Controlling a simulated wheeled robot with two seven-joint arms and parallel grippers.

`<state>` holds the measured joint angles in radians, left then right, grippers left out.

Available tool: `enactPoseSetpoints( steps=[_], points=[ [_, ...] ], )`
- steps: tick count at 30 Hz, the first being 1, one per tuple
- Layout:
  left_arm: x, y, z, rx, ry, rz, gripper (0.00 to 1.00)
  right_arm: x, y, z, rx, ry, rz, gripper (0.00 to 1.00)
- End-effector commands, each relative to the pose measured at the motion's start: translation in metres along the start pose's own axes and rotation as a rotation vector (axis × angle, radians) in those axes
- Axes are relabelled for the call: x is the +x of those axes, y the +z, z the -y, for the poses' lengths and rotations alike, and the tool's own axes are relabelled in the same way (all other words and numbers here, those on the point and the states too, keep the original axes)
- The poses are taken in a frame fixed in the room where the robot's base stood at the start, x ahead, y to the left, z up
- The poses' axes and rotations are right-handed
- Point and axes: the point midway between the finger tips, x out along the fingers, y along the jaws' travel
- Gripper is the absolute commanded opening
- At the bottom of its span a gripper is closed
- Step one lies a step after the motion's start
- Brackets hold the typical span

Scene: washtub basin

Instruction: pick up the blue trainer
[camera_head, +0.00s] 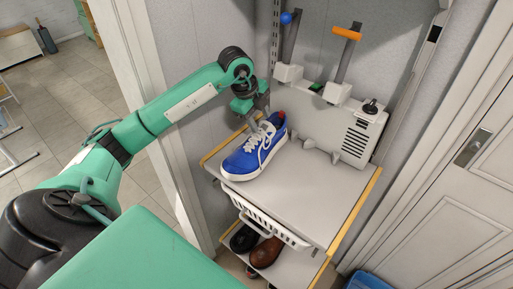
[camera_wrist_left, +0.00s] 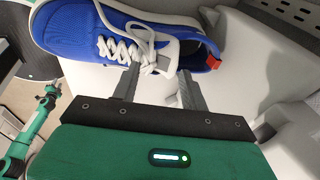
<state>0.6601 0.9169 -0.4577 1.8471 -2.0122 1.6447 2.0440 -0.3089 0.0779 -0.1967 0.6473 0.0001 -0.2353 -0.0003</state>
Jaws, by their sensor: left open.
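The blue trainer (camera_head: 258,147) has white laces, a white sole and a red heel tab. It sits upright on the top shelf (camera_head: 302,192), toe toward the front left. In the left wrist view the trainer (camera_wrist_left: 85,32) lies just beyond the fingertips. The open left gripper (camera_wrist_left: 157,80) has its two fingers apart, their tips near the laces and ankle opening. I cannot tell whether they touch it. My right gripper is not in view.
A grey machine (camera_head: 335,125) with two levers, one blue-tipped and one orange-handled, stands behind the trainer. A white basket (camera_head: 262,217) hangs below the shelf. The shelf's front right is clear. Walls flank the unit.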

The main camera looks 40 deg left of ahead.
Motion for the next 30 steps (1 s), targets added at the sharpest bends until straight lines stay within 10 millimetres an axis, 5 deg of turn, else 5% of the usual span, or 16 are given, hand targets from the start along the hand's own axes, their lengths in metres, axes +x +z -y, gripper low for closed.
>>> enactPoseSetpoints(
  steps=[18,26,30],
  points=[
    [0.069,0.003,0.002,0.000,-0.001,-0.003,0.45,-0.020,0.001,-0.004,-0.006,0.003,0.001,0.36],
    [0.074,0.003,0.002,0.001,-0.002,-0.002,0.45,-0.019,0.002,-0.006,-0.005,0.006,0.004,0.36],
    [0.074,0.003,0.002,0.001,-0.002,-0.002,0.21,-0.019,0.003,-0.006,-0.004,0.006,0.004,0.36]
  ],
)
